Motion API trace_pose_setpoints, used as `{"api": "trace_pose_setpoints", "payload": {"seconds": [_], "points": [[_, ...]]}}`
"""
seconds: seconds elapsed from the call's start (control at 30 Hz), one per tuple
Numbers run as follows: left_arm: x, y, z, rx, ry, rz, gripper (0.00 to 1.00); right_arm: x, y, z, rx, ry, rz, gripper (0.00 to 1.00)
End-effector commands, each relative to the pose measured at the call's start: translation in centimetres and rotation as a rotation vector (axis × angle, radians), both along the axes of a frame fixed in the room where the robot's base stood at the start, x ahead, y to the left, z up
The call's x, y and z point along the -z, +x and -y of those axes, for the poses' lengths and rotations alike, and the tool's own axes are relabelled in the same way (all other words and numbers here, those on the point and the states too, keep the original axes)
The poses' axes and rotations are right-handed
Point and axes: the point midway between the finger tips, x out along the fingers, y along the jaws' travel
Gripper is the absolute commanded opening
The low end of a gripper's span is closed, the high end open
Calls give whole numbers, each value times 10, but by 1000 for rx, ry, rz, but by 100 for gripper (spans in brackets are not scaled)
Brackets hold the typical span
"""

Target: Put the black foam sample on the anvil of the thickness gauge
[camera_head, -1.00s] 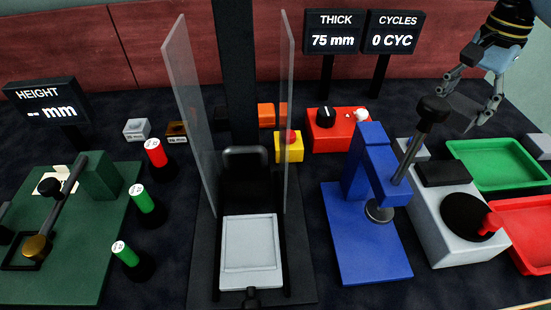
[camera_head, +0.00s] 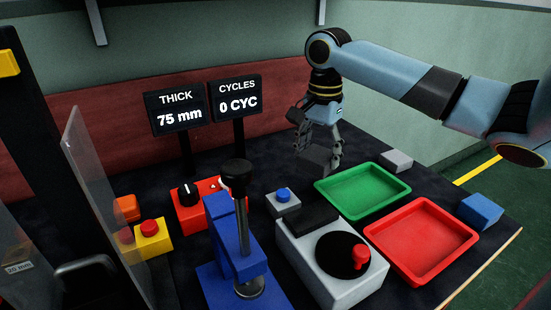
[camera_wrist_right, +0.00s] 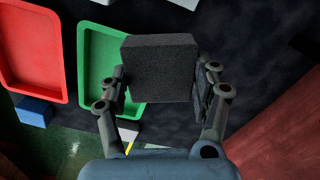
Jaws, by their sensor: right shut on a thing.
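The black foam sample (camera_wrist_right: 160,68) is a dark, grainy block. It sits between the two fingers of my right gripper (camera_wrist_right: 160,90) in the right wrist view, and the gripper is shut on it. In the head view my right gripper (camera_head: 320,150) hangs behind the green tray, and the foam is hard to pick out against the dark table. The blue thickness gauge (camera_head: 236,250) stands left of the gripper and nearer, with a black-knobbed lever. Its round metal foot (camera_head: 250,287) is low over the base; I cannot make out the anvil apart from it. My left gripper is out of view.
A green tray (camera_head: 403,187) and a red tray (camera_head: 466,238) lie right of a grey machine (camera_head: 330,290) with a black disc. A red control box (camera_head: 190,217) stands behind the gauge. The THICK display (camera_head: 178,129) reads 75 mm. A clear panel (camera_head: 100,210) stands left.

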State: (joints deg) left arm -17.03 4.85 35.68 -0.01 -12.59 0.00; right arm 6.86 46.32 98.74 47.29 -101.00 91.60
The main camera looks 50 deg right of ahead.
Motion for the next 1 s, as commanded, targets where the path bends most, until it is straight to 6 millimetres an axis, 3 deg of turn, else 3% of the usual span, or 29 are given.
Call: {"api": "trace_pose_setpoints", "payload": {"seconds": [0.1, 0.33, 0.53, 0.77, 1.0], "points": [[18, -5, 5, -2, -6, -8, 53, 24, 33, -4, 3, 8, 1, 49], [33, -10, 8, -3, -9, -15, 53, 47, 75, -4, 1, 3, -1, 49], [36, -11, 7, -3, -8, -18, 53, 57, 82, -3, -1, 0, -5, 49], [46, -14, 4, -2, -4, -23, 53, 90, 81, -4, -2, 1, -5, 49], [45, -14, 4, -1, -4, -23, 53, 90, 82, -4, -2, 0, -3, 49]]}}
